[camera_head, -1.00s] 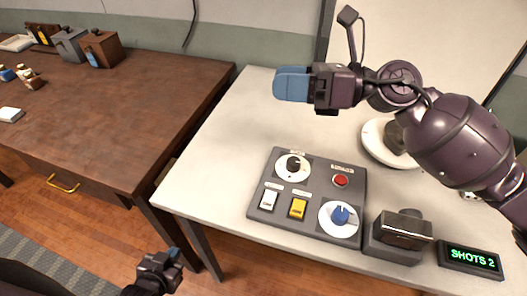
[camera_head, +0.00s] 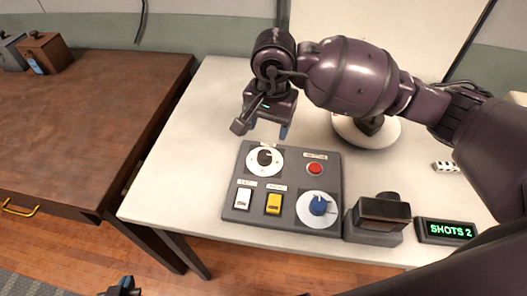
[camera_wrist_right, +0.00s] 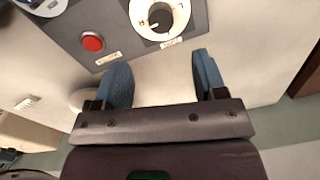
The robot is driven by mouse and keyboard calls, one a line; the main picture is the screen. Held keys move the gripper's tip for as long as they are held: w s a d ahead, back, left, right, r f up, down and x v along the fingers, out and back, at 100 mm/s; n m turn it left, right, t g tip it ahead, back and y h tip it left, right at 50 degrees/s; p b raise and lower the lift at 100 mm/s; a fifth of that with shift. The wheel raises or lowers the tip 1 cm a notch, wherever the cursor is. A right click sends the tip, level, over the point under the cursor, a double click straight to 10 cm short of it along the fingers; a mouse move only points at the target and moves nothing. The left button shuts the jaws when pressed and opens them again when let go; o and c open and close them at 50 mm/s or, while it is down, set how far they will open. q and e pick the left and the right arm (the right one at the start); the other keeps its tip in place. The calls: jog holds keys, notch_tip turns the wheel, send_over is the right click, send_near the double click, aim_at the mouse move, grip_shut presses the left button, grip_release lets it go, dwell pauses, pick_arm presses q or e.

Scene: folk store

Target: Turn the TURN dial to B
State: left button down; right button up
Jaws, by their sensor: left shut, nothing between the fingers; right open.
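A grey control panel (camera_head: 232,215) lies on the white table. Its black-knobbed dial (camera_head: 264,159) on a white disc is at the far left corner, and its blue-knobbed dial (camera_head: 319,206) is at the near right. The labels are too small to read, so I cannot tell which dial is TURN. My right gripper (camera_head: 264,128) points down just behind the black-knobbed dial. In the right wrist view its blue fingers (camera_wrist_right: 163,72) are open and empty, with the black knob (camera_wrist_right: 160,19) ahead, apart from them. My left gripper (camera_head: 122,288) is shut at the bottom edge, away from the panel.
The panel also has a red button (camera_head: 314,169), a white switch (camera_head: 241,199) and a yellow switch (camera_head: 273,203). A dark grey device (camera_head: 380,215) and a SHOTS 2 display (camera_head: 446,231) stand to the right. A brown table (camera_head: 90,120) is at left.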

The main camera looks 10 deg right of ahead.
aim_at(265, 154)
jog(key=f, duration=0.9)
jog(key=shift+w+a, duration=0.1)
jog(key=shift+a, duration=0.15)
jog(key=shift+f, duration=0.55)
jog(key=shift+c, duration=0.2)
jog(key=c, duration=0.9)
